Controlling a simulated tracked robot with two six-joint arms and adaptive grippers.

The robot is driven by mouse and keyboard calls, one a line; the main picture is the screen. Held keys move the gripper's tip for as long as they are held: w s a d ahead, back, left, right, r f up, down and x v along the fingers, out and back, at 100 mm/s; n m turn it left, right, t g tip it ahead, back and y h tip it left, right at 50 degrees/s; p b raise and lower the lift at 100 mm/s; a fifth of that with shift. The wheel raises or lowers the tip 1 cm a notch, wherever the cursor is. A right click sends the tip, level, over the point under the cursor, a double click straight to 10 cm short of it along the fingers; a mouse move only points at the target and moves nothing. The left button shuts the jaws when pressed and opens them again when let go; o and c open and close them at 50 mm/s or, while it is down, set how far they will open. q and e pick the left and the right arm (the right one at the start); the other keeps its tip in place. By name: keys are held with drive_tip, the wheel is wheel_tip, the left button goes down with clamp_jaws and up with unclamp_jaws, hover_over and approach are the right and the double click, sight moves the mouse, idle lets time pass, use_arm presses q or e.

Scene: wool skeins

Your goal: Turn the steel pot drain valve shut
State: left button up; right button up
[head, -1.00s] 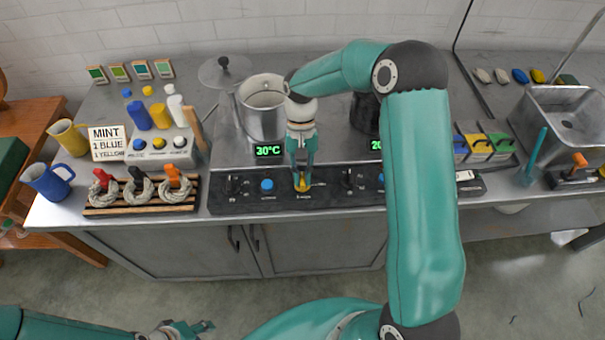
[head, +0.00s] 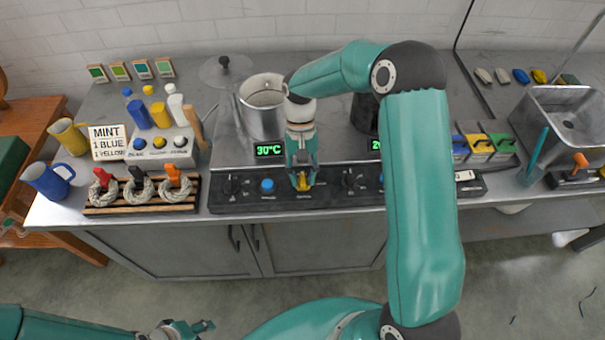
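The steel pot (head: 262,108) stands on the counter behind the black control panel, with a green 30°C display in front of it. A small yellow handle (head: 303,183), which I take as the drain valve, sits on the panel to the right of a blue knob. My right gripper (head: 302,184) points down over it, with its fingers on both sides of the yellow handle and seemingly closed on it. The fingers partly hide the handle. My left gripper (head: 203,327) is low at the bottom edge, far from the counter; its opening is unclear.
A blue knob (head: 267,186) and black knobs (head: 348,180) flank the valve on the panel. A dark pot (head: 364,113) is partly behind my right arm. A rack of wool skeins (head: 140,198) lies left; a sink (head: 566,120) is right.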

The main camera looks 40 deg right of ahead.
drive_tip(key=v, duration=1.2)
drive_tip(key=shift+d+f, duration=0.1)
